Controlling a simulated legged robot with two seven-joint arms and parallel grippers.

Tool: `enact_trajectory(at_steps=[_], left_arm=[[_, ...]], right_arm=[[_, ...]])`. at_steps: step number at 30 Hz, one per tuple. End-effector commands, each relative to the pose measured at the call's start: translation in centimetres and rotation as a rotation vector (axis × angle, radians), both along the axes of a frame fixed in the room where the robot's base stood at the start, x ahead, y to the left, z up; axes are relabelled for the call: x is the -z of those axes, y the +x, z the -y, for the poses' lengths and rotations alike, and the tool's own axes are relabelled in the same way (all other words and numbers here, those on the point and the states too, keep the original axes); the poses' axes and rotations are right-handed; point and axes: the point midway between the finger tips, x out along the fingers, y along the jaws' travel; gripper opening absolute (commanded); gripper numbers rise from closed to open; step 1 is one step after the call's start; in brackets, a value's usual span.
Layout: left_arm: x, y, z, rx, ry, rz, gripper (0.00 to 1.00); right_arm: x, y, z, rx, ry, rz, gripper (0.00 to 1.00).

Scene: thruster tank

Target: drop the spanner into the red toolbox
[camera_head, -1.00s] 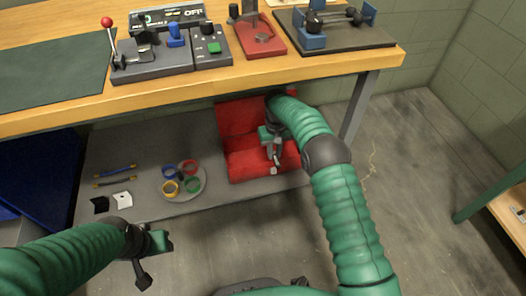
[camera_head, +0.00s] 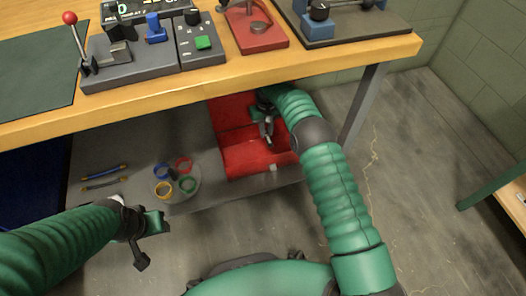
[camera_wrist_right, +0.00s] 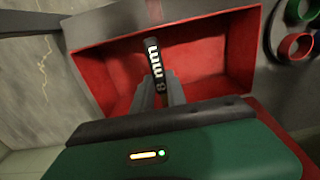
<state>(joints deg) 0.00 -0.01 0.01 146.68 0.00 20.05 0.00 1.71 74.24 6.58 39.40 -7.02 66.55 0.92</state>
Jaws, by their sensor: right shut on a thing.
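The red toolbox (camera_head: 240,157) stands open on the grey shelf under the workbench, its lid raised at the back. Its red inside also fills the right wrist view (camera_wrist_right: 208,55). My right gripper (camera_head: 267,127) is over the toolbox opening. It is shut on the dark spanner (camera_wrist_right: 153,62), marked "8 mm", which points into the toolbox in the right wrist view. The spanner's lower end is hard to make out in the head view. My left gripper (camera_head: 147,225) is empty in front of the shelf, and its jaw gap is unclear.
The wooden workbench (camera_head: 300,65) overhangs the toolbox, with a control box (camera_head: 135,67) and red fixture (camera_head: 255,32) on top. A round tray with coloured rings (camera_head: 176,180) and two thin tools (camera_head: 104,178) lie left of the toolbox. A bench leg (camera_head: 362,105) stands to its right.

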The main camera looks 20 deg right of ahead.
Motion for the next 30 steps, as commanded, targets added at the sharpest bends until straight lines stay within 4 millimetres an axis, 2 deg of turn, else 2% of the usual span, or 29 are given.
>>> enact_trajectory(at_steps=[1,6,16,17,22,30], left_arm=[[1.3,0.0,0.0,0.000,0.000,0.000,0.44],[3.0,0.0,0.0,0.000,0.000,0.000,0.44],[3.1,0.0,0.0,0.000,0.000,0.000,0.44],[3.1,0.0,0.0,0.000,0.000,0.000,0.44],[3.1,0.0,0.0,0.000,0.000,0.000,0.44],[3.1,0.0,0.0,0.000,0.000,0.000,0.44]], right_arm=[[1.5,0.0,0.0,0.000,0.000,0.000,0.00],[3.7,0.0,0.0,0.000,0.000,0.000,0.00],[3.9,0.0,0.0,0.000,0.000,0.000,0.00],[3.9,0.0,0.0,0.000,0.000,0.000,0.21],[4.0,0.0,0.0,0.000,0.000,0.000,0.43],[3.9,0.0,0.0,0.000,0.000,-0.001,0.43]])
